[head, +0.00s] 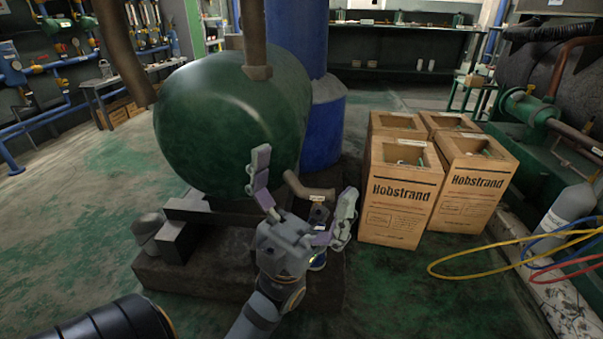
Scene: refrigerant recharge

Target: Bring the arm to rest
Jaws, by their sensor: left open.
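My left gripper (304,191) is open and empty in the head view, a little below the middle of the picture. Its fingers are spread apart and point up and away from me. It shows in front of the green tank (225,120) and a short bent pipe (308,189) at the tank's base. Whether it touches the pipe cannot be told. My left arm (262,312) runs down from it to the bottom edge. My right gripper is not in the picture.
Several cardboard Hobstrand boxes (398,205) stand right of the gripper. A grey cylinder (568,215) and yellow, blue and red hoses (475,268) are at the right. A dark plinth (190,268) lies under the tank. The floor (420,295) in front of the boxes is clear.

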